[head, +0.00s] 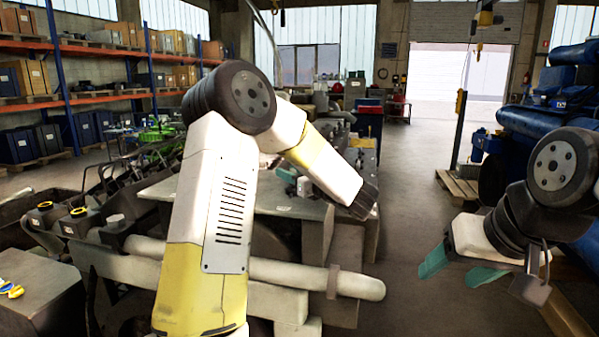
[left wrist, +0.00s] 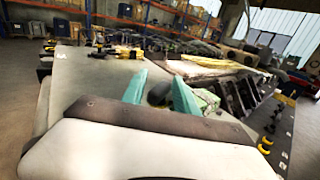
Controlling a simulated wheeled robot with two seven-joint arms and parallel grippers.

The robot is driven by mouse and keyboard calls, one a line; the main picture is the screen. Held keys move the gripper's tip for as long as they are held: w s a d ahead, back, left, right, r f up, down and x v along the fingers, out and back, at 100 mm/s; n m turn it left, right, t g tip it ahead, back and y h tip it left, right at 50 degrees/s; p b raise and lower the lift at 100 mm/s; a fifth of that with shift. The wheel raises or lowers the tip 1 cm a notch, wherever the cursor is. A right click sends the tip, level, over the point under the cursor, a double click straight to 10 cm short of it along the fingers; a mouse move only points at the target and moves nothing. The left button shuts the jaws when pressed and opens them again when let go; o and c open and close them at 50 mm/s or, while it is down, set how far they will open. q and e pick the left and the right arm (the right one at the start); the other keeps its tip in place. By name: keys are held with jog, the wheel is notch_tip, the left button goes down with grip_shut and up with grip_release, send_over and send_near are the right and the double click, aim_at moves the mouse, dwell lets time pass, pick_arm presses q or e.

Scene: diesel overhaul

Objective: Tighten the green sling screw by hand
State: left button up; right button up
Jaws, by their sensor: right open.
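I cannot make out the green sling screw for certain in either view. My left gripper (left wrist: 160,80) shows in the left wrist view with its two teal fingers apart. A dark rounded thing (left wrist: 158,95) shows between them, above or on a grey surface; I cannot tell whether the fingers touch it. In the head view my left arm rises from the bottom and bends down to the right, and its fingers are not clearly seen. My right gripper (head: 460,268) is open and empty at the right, over the floor.
A grey bench top (left wrist: 95,85) lies under my left gripper, with a pale green block (left wrist: 205,100) beside the right finger. Bright green parts (head: 157,133) lie further back at the left. Shelving (head: 75,85) lines the left wall.

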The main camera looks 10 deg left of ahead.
pick_arm(q)
jog(key=shift+x, duration=0.9)
grip_shut()
jog(key=shift+m+t+h, duration=0.4)
jog(key=shift+t, duration=0.1)
